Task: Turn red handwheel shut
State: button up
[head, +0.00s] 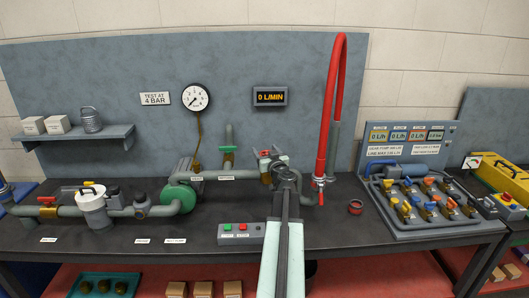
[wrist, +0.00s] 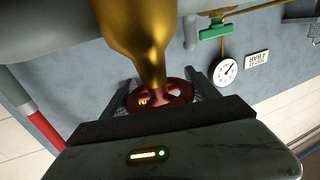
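The red handwheel (wrist: 160,95) sits at the end of a brass valve body (wrist: 140,35) in the wrist view. My gripper (wrist: 162,92) has its two dark fingers apart, one on each side of the wheel. The wheel nearly fills the gap, and I cannot tell whether the fingers press on its rim. In the head view, my gripper (head: 277,165) is at the right end of the grey pipe, and a bit of the red handwheel (head: 265,154) shows beside it. My arm hides much of the valve there.
A gauge (head: 196,97) and a display reading 0 L/MIN (head: 270,96) are on the back panel. A red hose (head: 328,110) hangs close to the right of my gripper. A green valve handle (head: 228,149) is to the left. A button box (head: 241,232) stands in front.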

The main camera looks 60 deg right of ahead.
jog(key=shift+m+g+h, duration=0.3)
jog(key=m+g+h, duration=0.2)
jog(key=g, duration=0.1)
jog(key=shift+s+d+m+h, duration=0.2)
jog(key=shift+s+m+h, duration=0.05)
jog(key=shift+m+h, duration=0.15)
jog(key=m+g, duration=0.1)
jog(key=g, duration=0.1)
jog(key=m+g+h, duration=0.1)
jog(key=g, duration=0.1)
jog(key=m+g+h, duration=0.1)
jog(key=shift+s+d+m+g, duration=0.3)
jog(key=shift+m+g, duration=0.1)
jog(key=m+g, duration=0.1)
jog(key=g, duration=0.1)
jog(key=s+m+g+h, duration=0.1)
jog(key=m+g, duration=0.1)
jog(key=shift+d+g, duration=0.1)
jog(key=shift+g, duration=0.3)
jog(key=shift+s+m+g, duration=0.15)
jog(key=shift+m+g, duration=0.3)
jog(key=shift+g, duration=0.25)
jog(key=shift+s+m+g, duration=0.15)
jog(key=shift+m+g, duration=0.3)
jog(key=shift+g, duration=0.25)
jog(key=shift+s, duration=0.1)
